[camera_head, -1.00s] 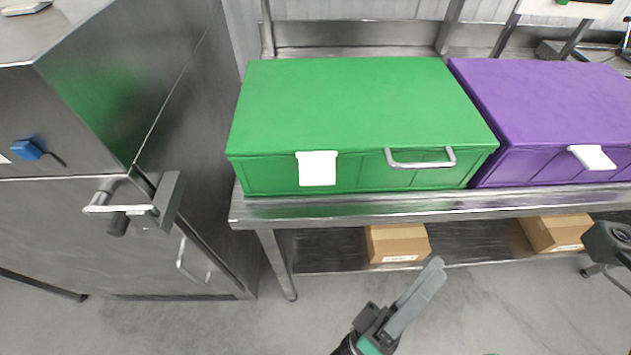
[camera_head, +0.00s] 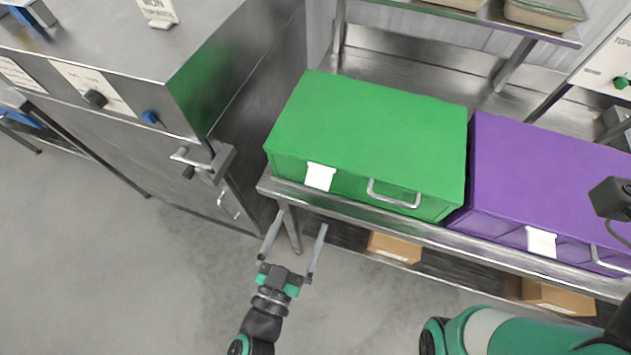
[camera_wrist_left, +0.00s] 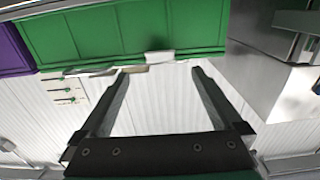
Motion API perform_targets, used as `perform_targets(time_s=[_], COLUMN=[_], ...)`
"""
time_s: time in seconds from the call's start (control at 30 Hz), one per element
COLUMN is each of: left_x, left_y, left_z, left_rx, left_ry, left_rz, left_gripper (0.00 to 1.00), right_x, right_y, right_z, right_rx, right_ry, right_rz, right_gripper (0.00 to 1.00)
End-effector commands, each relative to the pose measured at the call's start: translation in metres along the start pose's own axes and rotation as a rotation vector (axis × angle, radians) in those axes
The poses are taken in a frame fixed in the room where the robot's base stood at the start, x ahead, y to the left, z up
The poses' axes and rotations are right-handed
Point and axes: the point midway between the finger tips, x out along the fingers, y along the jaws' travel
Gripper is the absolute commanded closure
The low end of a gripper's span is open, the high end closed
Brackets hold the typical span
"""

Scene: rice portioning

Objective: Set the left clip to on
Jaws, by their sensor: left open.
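The green box (camera_head: 372,135) stands with its lid down on the steel table. A white clip (camera_head: 320,176) sits on the left of its front face, beside a metal handle (camera_head: 394,195). The purple box (camera_head: 548,175) beside it has another white clip (camera_head: 541,241). My left gripper (camera_head: 298,222) is open and empty, in front of and below the green box's left end, apart from the clip. In the left wrist view, the open fingers (camera_wrist_left: 161,72) point toward the green box front (camera_wrist_left: 110,35), with its white clip (camera_wrist_left: 160,57) between and beyond the tips.
A steel cabinet (camera_head: 130,140) with a protruding latch handle (camera_head: 205,162) stands to the left. The steel table (camera_head: 440,240) edge runs below the boxes; cardboard boxes (camera_head: 394,247) lie on its lower shelf. The floor in front is free. My right arm shows at lower right.

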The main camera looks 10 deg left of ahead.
Motion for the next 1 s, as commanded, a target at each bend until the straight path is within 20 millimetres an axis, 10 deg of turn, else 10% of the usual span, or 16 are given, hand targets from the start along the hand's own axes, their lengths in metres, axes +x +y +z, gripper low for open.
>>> perform_targets(time_s=[0.4, 0.8, 1.0], left_x=[0.086, 0.101, 0.1], left_y=[0.0, 0.0, 0.0], left_z=[-0.002, -0.001, -0.001], left_rx=[0.0, 0.0, -0.001], left_ry=[0.003, 0.001, 0.001], left_rz=[0.0, 0.001, 0.001], left_gripper=[0.0, 0.0, 0.34], right_x=[0.008, 0.008, 0.008], right_y=[0.0, 0.0, 0.0], right_z=[-0.007, -0.007, -0.007], right_rx=[0.0, 0.0, 0.0], right_ry=[0.001, 0.001, 0.001], right_rz=[0.0, 0.0, 0.0], right_gripper=[0.5, 0.5, 0.5])
